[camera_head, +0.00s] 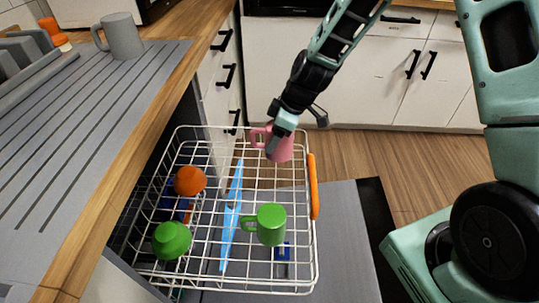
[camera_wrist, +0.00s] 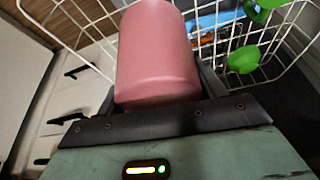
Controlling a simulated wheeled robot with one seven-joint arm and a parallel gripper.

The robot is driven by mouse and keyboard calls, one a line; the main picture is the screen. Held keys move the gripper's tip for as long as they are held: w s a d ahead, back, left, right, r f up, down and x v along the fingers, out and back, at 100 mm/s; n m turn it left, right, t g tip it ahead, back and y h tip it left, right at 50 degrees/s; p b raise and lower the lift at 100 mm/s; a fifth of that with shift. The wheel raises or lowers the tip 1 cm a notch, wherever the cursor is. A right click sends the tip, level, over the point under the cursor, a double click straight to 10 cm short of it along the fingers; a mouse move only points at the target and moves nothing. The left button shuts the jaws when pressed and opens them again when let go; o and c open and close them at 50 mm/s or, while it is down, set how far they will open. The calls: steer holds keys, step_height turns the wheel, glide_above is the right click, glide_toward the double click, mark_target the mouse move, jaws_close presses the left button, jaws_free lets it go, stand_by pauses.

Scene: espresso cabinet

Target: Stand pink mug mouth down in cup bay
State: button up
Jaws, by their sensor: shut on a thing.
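The pink mug (camera_head: 281,150) is at the far right corner of the white wire rack (camera_head: 190,128), with its handle on the left. My gripper (camera_head: 275,141) comes down from above and is shut on it. In the wrist view the pink mug (camera_wrist: 158,50) fills the middle, between the dark fingers of my gripper (camera_wrist: 160,100). I cannot tell which way its mouth faces or whether it touches the rack. A blue strip (camera_head: 232,215) runs along the rack. Which part is the cup bay is not clear.
In the rack are a green mug (camera_head: 270,225) right of the strip, and an orange cup (camera_head: 190,180) and a green cup (camera_head: 172,239) left of it. An orange handle (camera_head: 314,187) lines the rack's right edge. A grey mug (camera_head: 122,37) stands on the counter.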

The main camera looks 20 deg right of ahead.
steer(key=shift+w+a+f+n+g+b, duration=0.1)
steer(key=shift+a+f+n+g+b, duration=0.05)
steer(key=shift+a+f+n+b, duration=0.35)
steer(key=shift+a+f+n+g+b, duration=0.25)
steer(key=shift+f+b, duration=0.2)
steer(key=shift+f, duration=0.25)
step_height(320, 180, down, 10)
steer(key=b, duration=0.7)
steer(key=shift+b, duration=0.3)
steer(key=shift+d+f+b, duration=0.1)
steer(key=shift+f+b, duration=0.25)
steer(key=shift+f, duration=0.05)
steer(key=shift+s+f+b, duration=0.25)
steer(key=shift+f+b, duration=0.05)
steer(key=shift+f, duration=0.1)
steer(key=shift+d, duration=0.1)
steer(key=o, duration=1.4)
steer(key=shift+f, duration=0.1)
steer(key=shift+c, duration=0.2)
steer(key=p+v, duration=0.4)
steer(key=v, duration=1.4)
steer(key=shift+r+p, duration=0.4)
steer(key=shift+r, duration=0.1)
steer(key=shift+w+a, duration=0.1)
steer(key=shift+a, duration=0.1)
